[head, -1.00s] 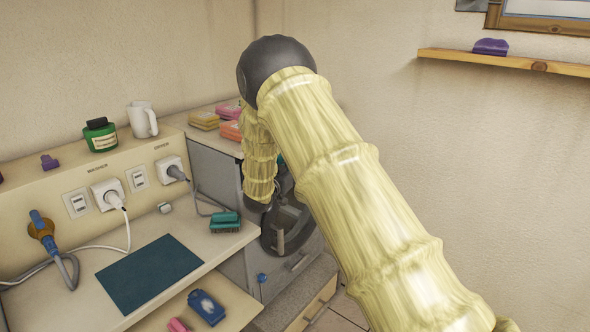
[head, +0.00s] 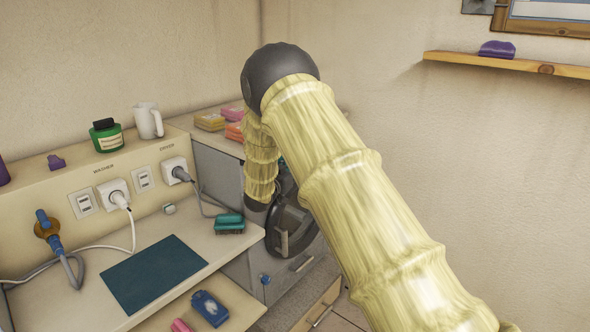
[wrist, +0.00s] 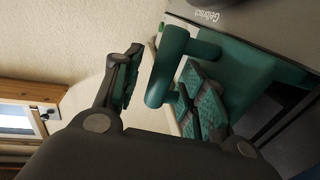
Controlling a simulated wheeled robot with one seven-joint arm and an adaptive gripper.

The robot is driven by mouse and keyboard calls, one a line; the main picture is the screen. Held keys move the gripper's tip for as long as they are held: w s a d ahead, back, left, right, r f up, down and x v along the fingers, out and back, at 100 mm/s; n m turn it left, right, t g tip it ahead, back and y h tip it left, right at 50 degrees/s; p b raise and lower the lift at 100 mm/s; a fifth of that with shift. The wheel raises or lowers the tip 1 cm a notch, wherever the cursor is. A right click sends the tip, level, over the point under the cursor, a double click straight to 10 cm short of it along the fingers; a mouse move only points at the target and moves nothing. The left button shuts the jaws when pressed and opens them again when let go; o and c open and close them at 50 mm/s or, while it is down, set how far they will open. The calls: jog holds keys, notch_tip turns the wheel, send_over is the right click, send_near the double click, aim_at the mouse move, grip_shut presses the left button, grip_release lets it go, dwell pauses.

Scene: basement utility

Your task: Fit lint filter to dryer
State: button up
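The lint filter (wrist: 240,78) is a teal panel with a rounded teal handle (wrist: 168,68), seen in the wrist view against the grey dryer (wrist: 255,18). My gripper (wrist: 160,57) is open, one finger on each side of the handle. A gap shows between the handle and the left finger; the handle partly covers the right finger, so contact there cannot be told. How deep the panel sits in the dryer is hidden. In the head view, the dryer (head: 218,172) stands at the back corner, and my arm hides the filter and fingers.
A teal brush (head: 229,223) lies at the counter's edge near my wrist. A dark teal mat (head: 153,273), a green jar (head: 106,136), a white mug (head: 148,121) and plugged cables are at left. Pink, orange and yellow packs (head: 209,122) lie on top of the dryer. A drawer (head: 320,312) stands open below.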

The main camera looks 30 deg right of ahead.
jog(key=v, duration=1.2)
dwell(0.4)
